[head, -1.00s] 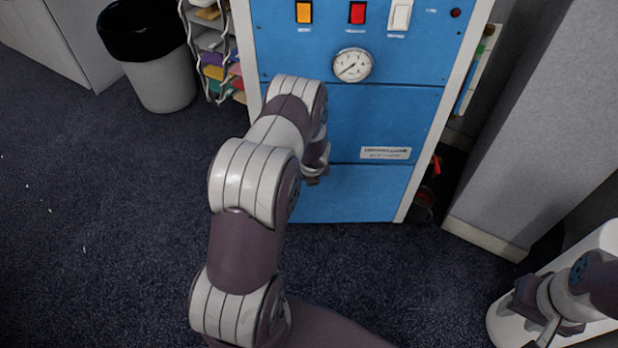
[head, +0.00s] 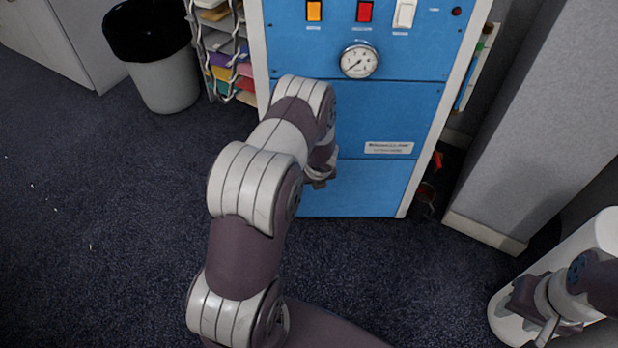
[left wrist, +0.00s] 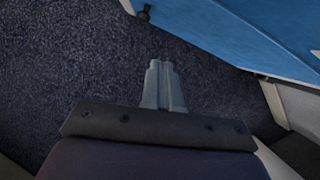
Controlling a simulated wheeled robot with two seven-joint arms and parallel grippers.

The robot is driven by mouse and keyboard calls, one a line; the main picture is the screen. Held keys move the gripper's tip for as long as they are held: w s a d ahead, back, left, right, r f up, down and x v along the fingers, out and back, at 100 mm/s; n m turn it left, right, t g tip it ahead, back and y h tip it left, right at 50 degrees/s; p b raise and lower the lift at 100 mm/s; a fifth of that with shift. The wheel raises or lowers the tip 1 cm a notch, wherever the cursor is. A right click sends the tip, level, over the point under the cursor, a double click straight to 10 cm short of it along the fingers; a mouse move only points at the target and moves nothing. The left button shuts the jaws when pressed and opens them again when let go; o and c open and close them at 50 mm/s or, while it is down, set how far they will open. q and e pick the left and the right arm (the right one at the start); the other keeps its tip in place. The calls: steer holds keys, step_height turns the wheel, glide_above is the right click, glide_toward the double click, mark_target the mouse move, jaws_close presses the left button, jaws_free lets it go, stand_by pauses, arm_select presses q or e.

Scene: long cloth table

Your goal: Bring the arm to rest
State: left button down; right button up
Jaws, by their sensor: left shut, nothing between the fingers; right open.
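My left arm (head: 245,230), with white and dark purple links, reaches up the middle of the head view in front of the blue cabinet panel. Its gripper end (head: 320,172) is mostly hidden behind the forearm. In the left wrist view my left gripper (left wrist: 164,85) is shut with nothing between its pale fingers, above the dark carpet. My right gripper (head: 540,315) is at the lower right of the head view, open and empty, in front of a white rounded surface that may be part of my body.
The blue cabinet (head: 385,100) has a gauge (head: 359,61) and several switches. It also shows in the left wrist view (left wrist: 230,35). A bin (head: 165,80) and a rack of trays (head: 222,60) stand to its left. A grey partition (head: 540,110) stands right.

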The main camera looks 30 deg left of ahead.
arm_select(q)
steer(key=p+v, duration=0.2)
steer(key=v, duration=0.6)
steer(key=shift+a, duration=0.25)
